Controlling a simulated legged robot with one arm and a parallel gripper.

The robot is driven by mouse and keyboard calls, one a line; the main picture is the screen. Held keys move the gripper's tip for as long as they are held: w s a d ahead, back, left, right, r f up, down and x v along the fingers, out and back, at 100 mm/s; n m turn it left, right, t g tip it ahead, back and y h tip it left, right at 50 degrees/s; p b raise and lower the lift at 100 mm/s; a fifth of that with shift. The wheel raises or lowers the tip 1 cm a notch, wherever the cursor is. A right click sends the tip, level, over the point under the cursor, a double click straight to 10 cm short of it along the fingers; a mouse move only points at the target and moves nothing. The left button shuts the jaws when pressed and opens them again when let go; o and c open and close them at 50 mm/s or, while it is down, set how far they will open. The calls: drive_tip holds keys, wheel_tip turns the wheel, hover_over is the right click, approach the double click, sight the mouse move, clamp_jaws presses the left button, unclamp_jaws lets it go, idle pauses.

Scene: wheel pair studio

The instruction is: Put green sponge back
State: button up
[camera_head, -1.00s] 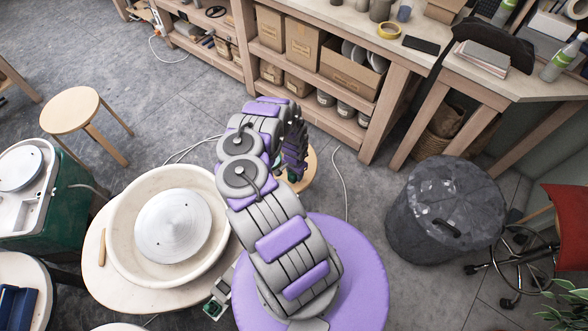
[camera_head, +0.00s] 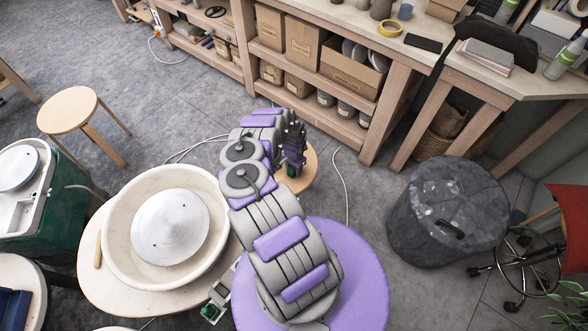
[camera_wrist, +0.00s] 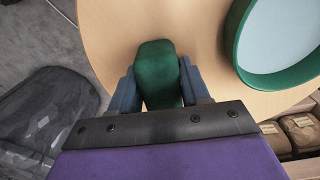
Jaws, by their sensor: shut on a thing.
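The green sponge (camera_wrist: 158,75) is a dark green block, held between the blue-grey fingers of my gripper (camera_wrist: 157,82) in the wrist view. My gripper is shut on it. The sponge shows over the pale wooden round top of a stool (camera_wrist: 112,30); whether it touches the wood I cannot tell. A round green-rimmed container (camera_wrist: 234,45) with a pale blue inside is to the right of the sponge, apart from it. In the head view the stool (camera_head: 311,166) is mostly behind my arm, and my gripper is largely hidden.
A dark lidded bin (camera_head: 447,210) stands right of the stool; it also shows in the wrist view (camera_wrist: 45,115). Wooden shelves (camera_head: 350,125) with boxes and jars stand behind. A potter's wheel basin (camera_head: 120,235) is to the left. A cable (camera_head: 341,185) lies on the floor.

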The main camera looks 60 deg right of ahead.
drive_tip(key=o, duration=1.1)
drive_tip(key=shift+f, duration=0.1)
drive_tip(key=shift+o, duration=0.2)
